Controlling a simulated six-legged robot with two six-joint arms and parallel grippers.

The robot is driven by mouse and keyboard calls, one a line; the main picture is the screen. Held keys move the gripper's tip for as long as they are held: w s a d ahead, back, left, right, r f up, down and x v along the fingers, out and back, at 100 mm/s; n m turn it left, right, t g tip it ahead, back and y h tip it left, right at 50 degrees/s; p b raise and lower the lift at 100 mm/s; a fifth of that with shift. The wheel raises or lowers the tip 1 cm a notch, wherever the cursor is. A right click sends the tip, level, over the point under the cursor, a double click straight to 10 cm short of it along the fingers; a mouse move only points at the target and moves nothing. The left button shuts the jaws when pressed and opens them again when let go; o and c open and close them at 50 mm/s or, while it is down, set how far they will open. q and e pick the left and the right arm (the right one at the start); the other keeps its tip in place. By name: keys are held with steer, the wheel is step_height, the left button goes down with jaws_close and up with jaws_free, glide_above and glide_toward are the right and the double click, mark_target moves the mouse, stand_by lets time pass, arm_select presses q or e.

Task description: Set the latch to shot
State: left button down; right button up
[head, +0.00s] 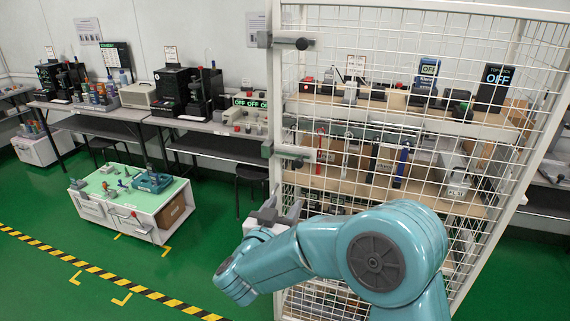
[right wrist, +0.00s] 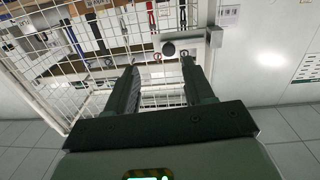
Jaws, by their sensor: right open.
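Two grey latches with dark knobs sit on the left post of the white mesh cage door: an upper latch (head: 288,42) and a lower latch (head: 290,152). I cannot tell from the head view how far each bolt reaches. My right gripper (head: 283,208) is open and empty, below the lower latch and in front of the cage's left edge. In the right wrist view one latch (right wrist: 180,48) with a round dark knob shows beyond and between the open fingers (right wrist: 160,78), apart from them. A grey bracket (right wrist: 214,37) stands beside it. My left gripper is out of view.
The mesh cage (head: 400,120) encloses shelves with handheld testers and tools. A white cart with a green top (head: 115,178) stands left on the green floor. Benches with equipment (head: 125,112) line the back wall. Floor between cart and cage is clear.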

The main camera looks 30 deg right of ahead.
mark_target(298, 165)
steer(key=shift+t, duration=0.3)
steer(key=p+x, duration=0.1)
steer(key=x, duration=0.4)
steer(key=r+p+x, duration=0.1)
steer(key=x, duration=0.4)
steer(key=r+p+x, duration=0.1)
steer(key=p+x, duration=0.1)
steer(key=x, duration=0.2)
steer(key=shift+w+r, duration=0.25)
steer(key=shift+w, duration=0.35)
steer(key=shift+d, duration=0.2)
steer(key=shift+w, duration=0.1)
steer(key=shift+w, duration=0.1)
steer(key=shift+c, duration=1)
jaws_close()
